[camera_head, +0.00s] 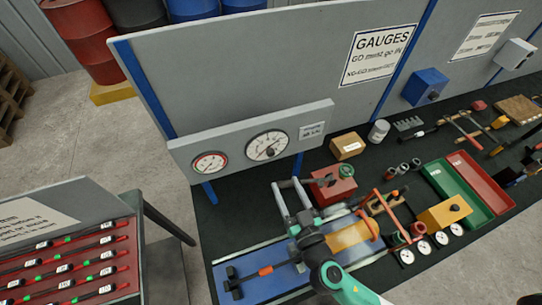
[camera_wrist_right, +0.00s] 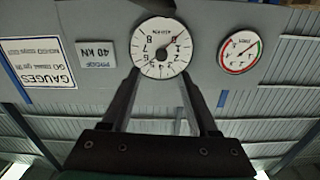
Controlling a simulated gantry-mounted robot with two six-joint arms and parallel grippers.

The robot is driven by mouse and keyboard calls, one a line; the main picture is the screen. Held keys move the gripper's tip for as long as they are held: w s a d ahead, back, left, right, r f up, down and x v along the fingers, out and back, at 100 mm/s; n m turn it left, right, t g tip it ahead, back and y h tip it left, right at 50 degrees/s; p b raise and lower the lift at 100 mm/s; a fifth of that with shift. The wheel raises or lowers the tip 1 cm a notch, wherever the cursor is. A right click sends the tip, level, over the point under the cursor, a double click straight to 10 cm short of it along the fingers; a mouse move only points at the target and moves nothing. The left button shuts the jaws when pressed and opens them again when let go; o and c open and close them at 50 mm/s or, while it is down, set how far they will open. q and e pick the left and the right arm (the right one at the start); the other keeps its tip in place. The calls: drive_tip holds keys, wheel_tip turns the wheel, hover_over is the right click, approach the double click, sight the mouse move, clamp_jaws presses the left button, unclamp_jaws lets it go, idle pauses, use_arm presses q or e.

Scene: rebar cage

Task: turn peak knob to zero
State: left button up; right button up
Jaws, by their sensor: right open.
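The large white dial gauge (camera_head: 267,146) is mounted on a grey panel, right of a smaller gauge. In the right wrist view the large gauge (camera_wrist_right: 162,47) appears upside down, with a dark needle pointing to the picture's upper right. My right gripper (camera_head: 286,183) is open and empty, below and in front of the large gauge. In the right wrist view its fingers (camera_wrist_right: 160,73) stand apart, on either side of the dial's lower edge; touching cannot be told. My left gripper is not in view.
The smaller gauge with a red and green rim (camera_head: 209,163) is beside the large one. The panel face (camera_head: 236,146) between the gauges is clear.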

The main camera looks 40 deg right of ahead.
sight(272, 155)
drive_tip(key=p+x, duration=0.2)
drive_tip(key=x, duration=0.9)
drive_tip(key=shift+w+r, duration=0.1)
drive_tip(key=shift+w, duration=0.3)
clamp_jaws()
